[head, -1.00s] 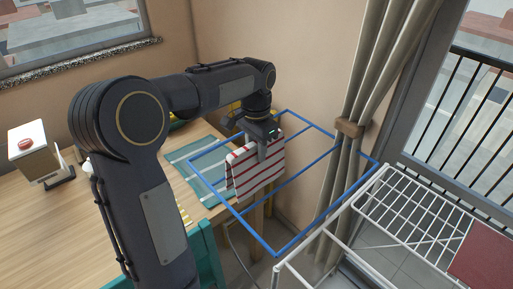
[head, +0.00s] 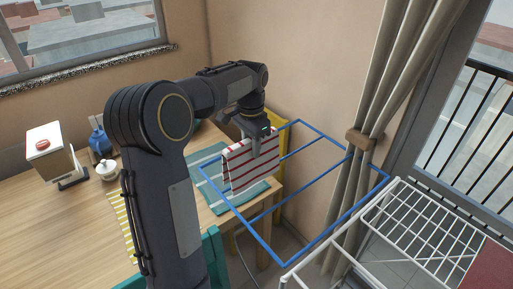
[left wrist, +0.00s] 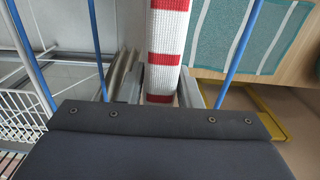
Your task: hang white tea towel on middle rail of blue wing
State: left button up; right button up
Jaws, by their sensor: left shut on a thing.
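The white tea towel (head: 248,177) has red stripes and hangs folded from my left gripper (head: 257,148), which is shut on its top edge. In the left wrist view the towel (left wrist: 165,55) runs between the two fingers. The blue wing (head: 338,222) is a flat blue frame sticking out from the drying rack. Its middle rail (head: 300,188) crosses it to the right of the towel. The towel overlaps the wing's left part in the head view; I cannot tell whether it touches a rail. In the left wrist view, blue rails (left wrist: 239,50) show on both sides of the towel, apart from it.
The white rack (head: 420,225) stands at right, with a dark red cloth (head: 492,268) on it. A wooden table (head: 60,225) at left holds a green striped cloth (head: 215,202), a box (head: 48,150) and small pots. A curtain (head: 385,90) hangs behind the wing.

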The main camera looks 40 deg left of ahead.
pick_arm(q)
jog(key=shift+w+a, duration=0.2)
jog(key=shift+a, duration=0.5)
jog(key=shift+a+f, duration=0.15)
jog(key=shift+a, duration=0.15)
jog(key=shift+d+f+b, duration=0.1)
jog(key=shift+f+b, duration=4.2)
jog(key=shift+f, duration=2.65)
jog(key=o, duration=1.1)
